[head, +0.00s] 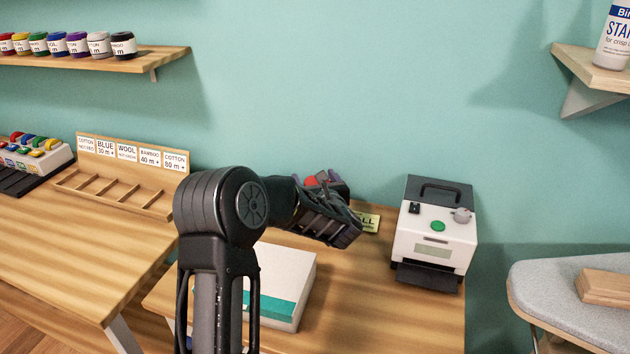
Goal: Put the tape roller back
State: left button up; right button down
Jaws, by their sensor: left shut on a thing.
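My left arm comes up from the bottom of the head view and bends right at a thick dark joint. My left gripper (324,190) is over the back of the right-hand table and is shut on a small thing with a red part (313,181). This looks like the tape roller, but the gripper and wrist hide most of it. A small yellowish sign (371,222) ending in "LL" stands just right of the gripper, partly covered by it. My right gripper is not in view.
A white device with a green button (438,226) stands at the table's right. A white and teal box (285,285) lies behind my arm. A wooden rack with labels (120,180) is on the left table (80,245). An ironing board (550,290) is at lower right.

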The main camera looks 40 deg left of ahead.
pick_arm(q)
jog(key=shift+w+a+f, duration=0.1)
jog(key=shift+w+f, duration=0.1)
jog(key=shift+f, duration=0.2)
jog(key=shift+f, duration=0.2)
jog(key=o, duration=1.6)
jog(key=shift+c, duration=0.2)
jog(key=shift+r, duration=0.15)
